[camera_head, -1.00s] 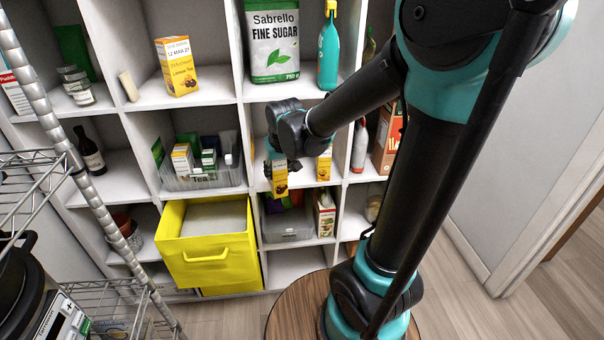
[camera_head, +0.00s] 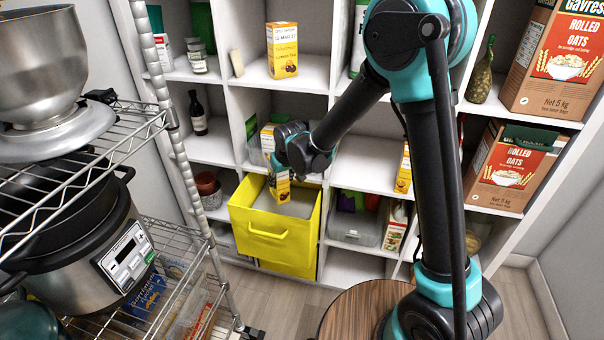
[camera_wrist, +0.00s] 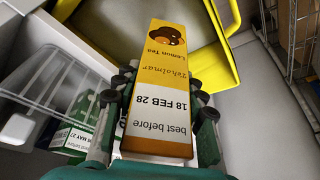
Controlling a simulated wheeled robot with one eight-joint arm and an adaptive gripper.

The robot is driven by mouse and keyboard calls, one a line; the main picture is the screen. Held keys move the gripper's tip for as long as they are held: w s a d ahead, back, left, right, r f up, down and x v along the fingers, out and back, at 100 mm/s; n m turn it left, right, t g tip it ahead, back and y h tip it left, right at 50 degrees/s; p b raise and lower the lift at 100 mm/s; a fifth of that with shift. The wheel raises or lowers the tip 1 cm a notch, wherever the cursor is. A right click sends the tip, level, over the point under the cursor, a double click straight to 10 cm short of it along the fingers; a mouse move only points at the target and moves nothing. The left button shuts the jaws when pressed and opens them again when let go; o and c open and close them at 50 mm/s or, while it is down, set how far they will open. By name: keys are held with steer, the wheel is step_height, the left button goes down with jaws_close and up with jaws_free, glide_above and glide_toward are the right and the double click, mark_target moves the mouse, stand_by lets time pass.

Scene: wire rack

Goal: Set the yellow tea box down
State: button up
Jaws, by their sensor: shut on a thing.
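My gripper (camera_head: 284,166) is shut on the yellow tea box (camera_wrist: 165,85), a tall yellow and white lemon tea carton. In the wrist view the box lies between my two fingers, its printed face showing. In the head view only the lower part of the held box (camera_head: 280,188) shows below my gripper, over or in front of the open yellow bin (camera_head: 242,222); contact cannot be told. Another yellow lemon tea box (camera_head: 282,52) stands upright on the upper shelf.
A clear tea bin (camera_wrist: 35,75) with green boxes (camera_wrist: 82,138) is beside my gripper. A clear bin (camera_head: 352,232) and a narrow box (camera_head: 395,226) stand right of the yellow bin. A wire rack (camera_head: 165,122) with a cooker (camera_head: 110,255) is at left. Large oats boxes (camera_head: 510,170) are at right.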

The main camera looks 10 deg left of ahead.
steer(key=shift+s+a+f+n, duration=0.2)
steer(key=shift+a+f, duration=0.15)
steer(key=shift+a, duration=0.2)
steer(key=shift+s+a+f+n, duration=0.15)
steer(key=shift+a+f, duration=0.15)
steer(key=shift+a, duration=0.2)
step_height(320, 180, down, 14)
steer(key=shift+f, duration=0.25)
stand_by(0.3)
steer(key=shift+f, duration=0.15)
stand_by(0.6)
stand_by(0.9)
steer(key=o, duration=1.3)
